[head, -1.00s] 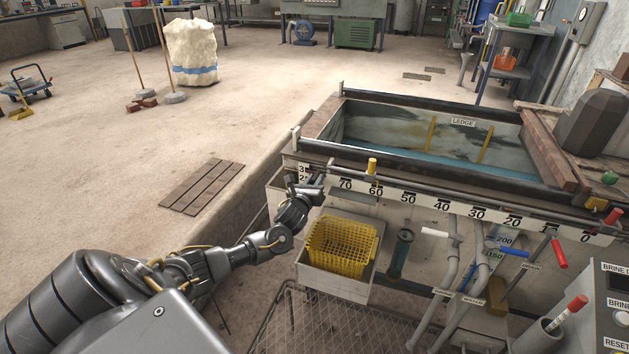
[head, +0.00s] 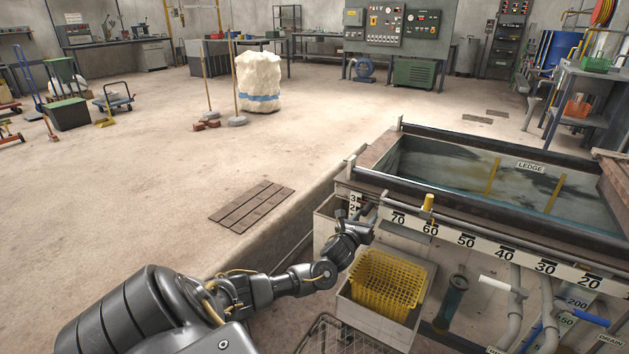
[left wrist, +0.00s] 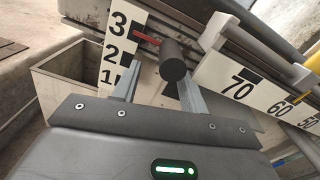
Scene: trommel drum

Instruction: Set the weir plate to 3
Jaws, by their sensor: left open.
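The weir plate's scale (left wrist: 118,55), a white strip marked 3, 2 and 1, stands at the tank's near left corner. In the head view the scale (head: 354,202) is small and partly hidden by my gripper. A dark round knob (left wrist: 173,66) with a red pointer (left wrist: 147,40) sits beside it. The pointer appears between the 2 and 3 marks, closer to 3. My left gripper (head: 371,207) is open; in the left wrist view its fingers (left wrist: 158,62) stand either side of the knob. Contact cannot be told. My right gripper is not in view.
The tank's long scale (head: 467,241) runs right from the corner, with a yellow slider (head: 428,202) on its rail near 60. A yellow basket (head: 389,286) sits in a pale box below my gripper. Pipes and levers hang to the right. Open floor lies left.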

